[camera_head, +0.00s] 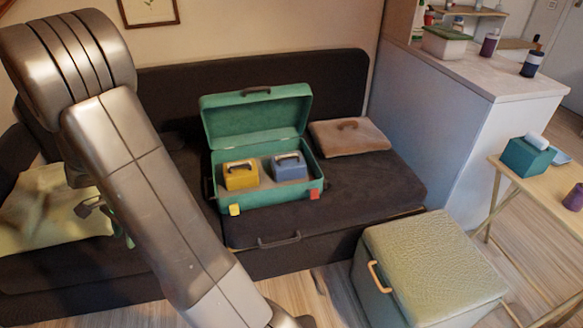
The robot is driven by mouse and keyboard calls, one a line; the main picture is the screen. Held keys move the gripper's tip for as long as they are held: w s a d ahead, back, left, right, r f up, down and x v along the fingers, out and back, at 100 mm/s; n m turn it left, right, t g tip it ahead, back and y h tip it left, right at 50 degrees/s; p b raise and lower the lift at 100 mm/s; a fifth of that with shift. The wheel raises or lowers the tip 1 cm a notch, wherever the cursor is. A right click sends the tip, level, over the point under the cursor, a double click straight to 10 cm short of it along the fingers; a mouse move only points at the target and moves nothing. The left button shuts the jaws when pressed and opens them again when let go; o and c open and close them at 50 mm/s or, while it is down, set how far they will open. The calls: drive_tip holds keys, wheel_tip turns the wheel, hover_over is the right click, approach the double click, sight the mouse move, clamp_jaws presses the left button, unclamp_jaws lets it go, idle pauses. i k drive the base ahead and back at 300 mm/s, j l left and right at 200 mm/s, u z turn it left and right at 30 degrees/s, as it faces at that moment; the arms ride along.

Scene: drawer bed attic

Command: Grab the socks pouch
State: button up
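An open green suitcase (222,199) sits on the dark sofa with its lid raised at the back. Inside are a yellow pouch (240,178) on the left and a blue pouch (288,170) on the right, each with a dark handle on top. I see no label telling which one holds socks. A flat brown pouch-like item (350,138) with a handle lies on the sofa right of the suitcase. My arm crosses the left side from top to bottom.
The sofa (385,182) has a drawer-like front with a dark handle. A green box-like ottoman (437,255) stands at the front right. A side table (520,178) holds a teal tissue box (527,157). A yellowish cloth (45,210) lies at the left.

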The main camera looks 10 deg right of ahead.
sight(289, 166)
drive_tip(key=i+z, duration=0.1)
drive_tip(key=z, duration=0.3)
drive_tip(key=i+l+z, duration=0.1)
drive_tip(key=z, duration=0.7)
drive_tip(key=i+z, duration=0.15)
drive_tip(key=z, duration=0.25)
drive_tip(key=i+j, duration=0.5)
drive_tip(key=i+z, duration=0.05)
drive_tip(key=i, duration=0.05)
